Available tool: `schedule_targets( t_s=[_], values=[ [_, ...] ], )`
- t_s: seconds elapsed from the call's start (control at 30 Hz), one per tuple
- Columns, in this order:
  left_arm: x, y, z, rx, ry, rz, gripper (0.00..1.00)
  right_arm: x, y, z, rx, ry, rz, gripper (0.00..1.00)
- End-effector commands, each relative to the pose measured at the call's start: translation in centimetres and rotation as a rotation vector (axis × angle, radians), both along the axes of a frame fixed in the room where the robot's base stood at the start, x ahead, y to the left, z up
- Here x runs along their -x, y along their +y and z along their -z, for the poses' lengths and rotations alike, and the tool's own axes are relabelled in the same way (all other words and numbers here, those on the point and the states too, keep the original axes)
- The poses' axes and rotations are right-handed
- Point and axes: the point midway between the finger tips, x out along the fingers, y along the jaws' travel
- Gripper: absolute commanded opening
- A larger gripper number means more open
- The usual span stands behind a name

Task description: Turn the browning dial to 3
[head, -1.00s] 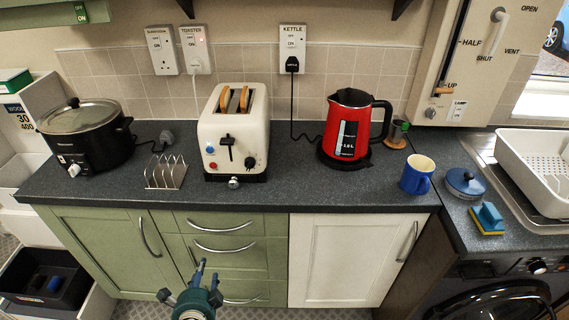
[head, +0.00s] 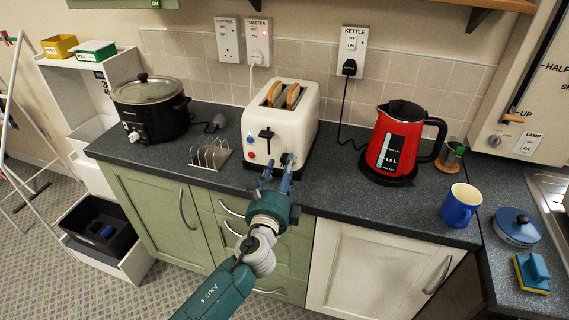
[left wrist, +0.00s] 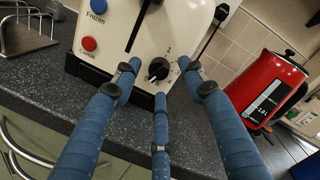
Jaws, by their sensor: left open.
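The cream toaster (head: 262,128) stands on the dark worktop with two slices of bread (head: 292,97) in its slots. In the left wrist view its black browning dial (left wrist: 158,68) is low on the front, right of the lever slot, with small marks around it. I cannot read its setting. My left gripper (head: 275,162) is open at the toaster's lower front; its fingers hide the dial in the head view. In the left wrist view the three blue fingers of the gripper (left wrist: 158,82) are spread around the dial, with no clear contact. My right gripper is out of view.
A toast rack (head: 210,153) and black slow cooker (head: 150,108) stand left of the toaster. A red kettle (head: 395,145) stands to the right, then a blue mug (head: 460,205). Red "Cancel" (left wrist: 88,43) and blue "Frozen" (left wrist: 97,5) buttons lie left of the lever.

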Motion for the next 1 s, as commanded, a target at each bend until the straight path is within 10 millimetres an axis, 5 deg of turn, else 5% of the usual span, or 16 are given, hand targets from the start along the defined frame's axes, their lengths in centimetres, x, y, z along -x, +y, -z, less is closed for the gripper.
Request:
schedule_targets(
  t_s=[0.2, 0.5, 0.73, 1.0],
  values=[
    [-2.0, -0.4, 0.0, 0.001, 0.000, -0.001, 0.42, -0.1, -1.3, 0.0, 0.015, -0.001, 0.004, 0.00],
    [-2.2, -0.4, 0.1, 0.002, 0.001, -0.001, 0.42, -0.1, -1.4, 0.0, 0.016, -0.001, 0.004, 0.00],
    [-2.2, -0.4, 0.1, 0.001, 0.001, -0.001, 0.00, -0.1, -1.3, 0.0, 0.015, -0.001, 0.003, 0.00],
    [-2.2, -0.4, 0.0, 0.012, 0.004, -0.002, 0.00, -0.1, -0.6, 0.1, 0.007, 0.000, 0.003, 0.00]
  ],
)
